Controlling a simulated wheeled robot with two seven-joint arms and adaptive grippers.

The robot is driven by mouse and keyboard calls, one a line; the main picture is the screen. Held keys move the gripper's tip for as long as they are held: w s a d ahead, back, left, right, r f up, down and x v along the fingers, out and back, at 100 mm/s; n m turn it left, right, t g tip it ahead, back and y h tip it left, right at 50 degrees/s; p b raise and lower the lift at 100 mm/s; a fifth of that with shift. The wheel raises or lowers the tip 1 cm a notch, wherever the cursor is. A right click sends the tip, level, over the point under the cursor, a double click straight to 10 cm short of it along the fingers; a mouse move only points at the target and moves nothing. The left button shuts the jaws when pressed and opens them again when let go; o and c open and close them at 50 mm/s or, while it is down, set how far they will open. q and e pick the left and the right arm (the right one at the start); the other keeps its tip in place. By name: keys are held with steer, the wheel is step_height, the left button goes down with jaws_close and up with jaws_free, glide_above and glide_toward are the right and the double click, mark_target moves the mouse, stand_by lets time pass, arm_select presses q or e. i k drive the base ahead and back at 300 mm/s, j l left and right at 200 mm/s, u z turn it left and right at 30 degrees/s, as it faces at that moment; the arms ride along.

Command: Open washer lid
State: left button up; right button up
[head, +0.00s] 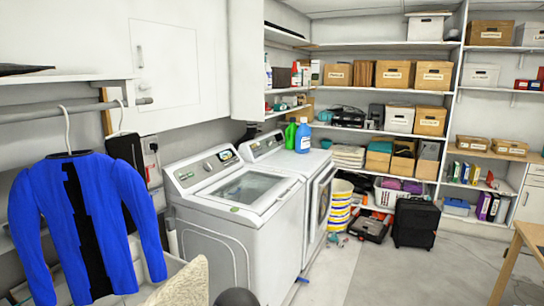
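The white top-loading washer (222,235) stands left of centre, angled toward the right. Its lid (285,187) has a dark glass window (248,187) and lies flat and shut on top. A control panel with a knob (207,166) and a small display runs along the back of the washer. Neither of my grippers shows in the head view.
A white dryer (268,146) stands beside the washer, with green and blue bottles (303,135) on top. A blue jacket (85,225) hangs at left. Clear floor (375,275) lies at right, before a black suitcase (415,222) and a wooden table (525,240).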

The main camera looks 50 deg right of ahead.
mark_target(260, 206)
steer(key=z, duration=1.25)
